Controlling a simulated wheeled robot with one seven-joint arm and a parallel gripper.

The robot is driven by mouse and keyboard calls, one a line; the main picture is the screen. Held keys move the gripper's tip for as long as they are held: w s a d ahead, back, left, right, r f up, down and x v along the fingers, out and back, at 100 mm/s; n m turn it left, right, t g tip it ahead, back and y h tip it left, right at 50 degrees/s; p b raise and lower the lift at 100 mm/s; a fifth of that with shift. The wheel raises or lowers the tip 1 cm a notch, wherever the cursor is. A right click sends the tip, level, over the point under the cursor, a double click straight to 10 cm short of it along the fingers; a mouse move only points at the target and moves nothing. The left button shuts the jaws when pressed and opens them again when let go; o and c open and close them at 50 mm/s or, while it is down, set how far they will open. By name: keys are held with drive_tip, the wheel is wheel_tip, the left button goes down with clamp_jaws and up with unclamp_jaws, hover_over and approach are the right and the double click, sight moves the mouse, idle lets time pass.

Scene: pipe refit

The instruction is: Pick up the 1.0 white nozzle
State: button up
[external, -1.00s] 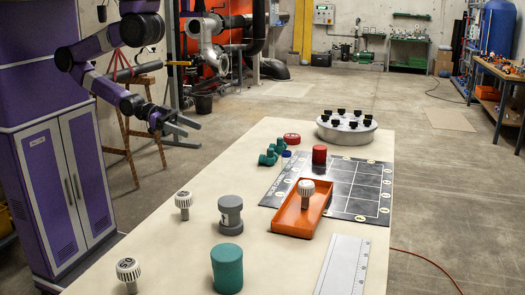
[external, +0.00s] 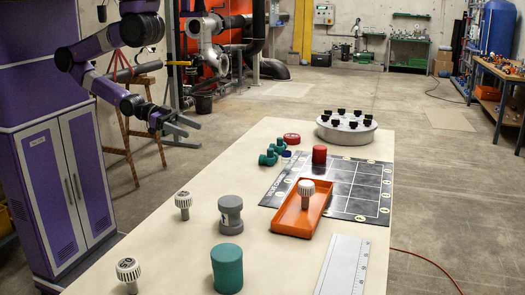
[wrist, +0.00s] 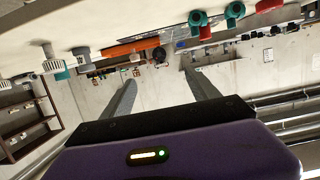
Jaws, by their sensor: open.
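Three white ribbed nozzles stand on the bench: one at the near left corner (external: 128,270), one farther back by the left edge (external: 183,201), and one in the orange tray (external: 306,188). Dark marks show on their caps, but I cannot read which is 1.0. My gripper (external: 190,131) is open and empty, off the left side of the bench and apart from every nozzle. In the wrist view my two fingers (wrist: 160,73) are spread with nothing between them. The bench items appear along the top there, upside down and small.
The orange tray (external: 292,228) overlaps a black gridded mat (external: 350,205). A grey fitting (external: 230,214), a teal cylinder (external: 227,269), a red cylinder (external: 319,154), teal fittings (external: 268,159), a white ruler (external: 342,268) and a round grey carousel (external: 347,133) share the bench (external: 170,245).

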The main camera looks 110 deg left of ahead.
drive_tip(key=shift+d, duration=0.1)
drive_tip(key=w+d+r+m+h+p, duration=0.1)
drive_tip(key=w+d+m+h+p, duration=0.2)
drive_tip(key=w+d+m+h, duration=0.6)
drive_tip(key=g+h, duration=0.1)
drive_tip(key=g, duration=0.3)
approach(187, 208)
drive_tip(key=w+d+r, duration=0.1)
drive_tip(key=w+r, duration=0.2)
drive_tip(key=r, duration=0.1)
drive_tip(key=f, duration=0.3)
drive_tip(key=shift+s+d+f+g, duration=0.2)
drive_tip(key=shift+s+f+g, duration=0.05)
drive_tip(key=shift+f+g, duration=0.15)
drive_tip(key=shift+f+y, duration=0.2)
drive_tip(key=shift+y, duration=0.1)
drive_tip(key=shift+w+d+f, duration=0.15)
drive_tip(key=shift+d, duration=0.05)
drive_tip(key=shift+d+p+x, duration=0.25)
drive_tip(key=shift+p+x, duration=0.7)
drive_tip(key=shift+x, duration=2.6)
